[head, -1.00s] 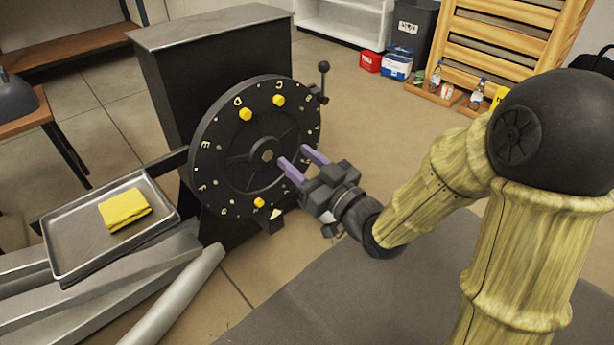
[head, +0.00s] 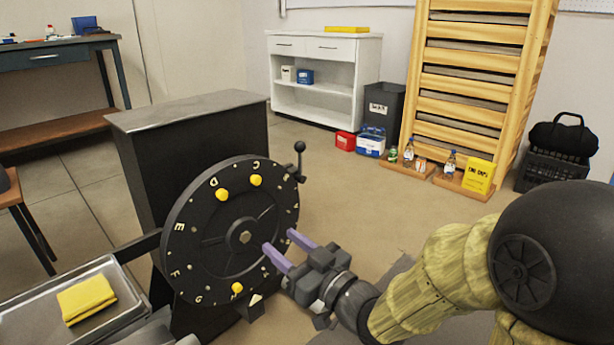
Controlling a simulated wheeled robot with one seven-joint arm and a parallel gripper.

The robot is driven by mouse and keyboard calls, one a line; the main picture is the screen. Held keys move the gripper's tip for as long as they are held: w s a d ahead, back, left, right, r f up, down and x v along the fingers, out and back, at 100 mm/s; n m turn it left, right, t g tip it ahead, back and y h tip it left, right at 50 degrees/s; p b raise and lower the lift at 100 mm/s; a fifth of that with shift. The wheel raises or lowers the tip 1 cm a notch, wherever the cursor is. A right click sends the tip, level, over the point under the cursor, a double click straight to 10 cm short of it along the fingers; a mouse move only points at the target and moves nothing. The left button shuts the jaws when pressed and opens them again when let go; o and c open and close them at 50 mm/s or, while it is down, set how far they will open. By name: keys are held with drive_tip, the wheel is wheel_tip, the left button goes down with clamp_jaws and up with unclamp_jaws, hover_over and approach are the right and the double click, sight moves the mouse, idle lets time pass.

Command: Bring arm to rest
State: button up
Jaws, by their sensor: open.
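My gripper (head: 289,247) is in the lower middle of the head view, at the end of my arm. Its two purple fingers are apart, with nothing between them. They point toward a black round dial (head: 207,245) with letters around its rim and several yellow knobs. The fingers are in front of the dial's lower right part. I cannot tell whether they touch it. My arm reaches in from the lower right.
A dark cabinet (head: 190,140) stands behind the dial. A metal tray (head: 128,318) with a yellow cloth (head: 86,299) is at lower left. A white shelf (head: 325,75), a wooden slatted rack (head: 470,95) and a black bag (head: 560,150) stand at the back. Floor right of the dial is clear.

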drive_tip(key=w+d+r+m+g+h+p, duration=0.1)
drive_tip(key=d+r+m+h+p, duration=0.2)
drive_tip(key=d+h+p, duration=0.5)
drive_tip(key=w+d+r+m+g+h+p, duration=0.1)
drive_tip(key=d+r+m+h+p, duration=0.15)
drive_tip(key=d+p, duration=0.45)
drive_tip(key=s+d+r+m+g+h+p, duration=0.2)
drive_tip(key=s+d+r+g+p, duration=0.15)
drive_tip(key=s+p, duration=0.35)
drive_tip(key=s+d+r+m+g+h+p, duration=0.2)
drive_tip(key=s+d+r+g+p, duration=0.15)
drive_tip(key=p, duration=0.55)
wheel_tip(320, 180, up, 38)
drive_tip(key=s+g+p, duration=0.1)
drive_tip(key=p, duration=3.6)
drive_tip(key=shift+s+a+r+p, duration=0.15)
drive_tip(key=shift+s+a+p, duration=0.15)
drive_tip(key=shift+a+p, duration=0.1)
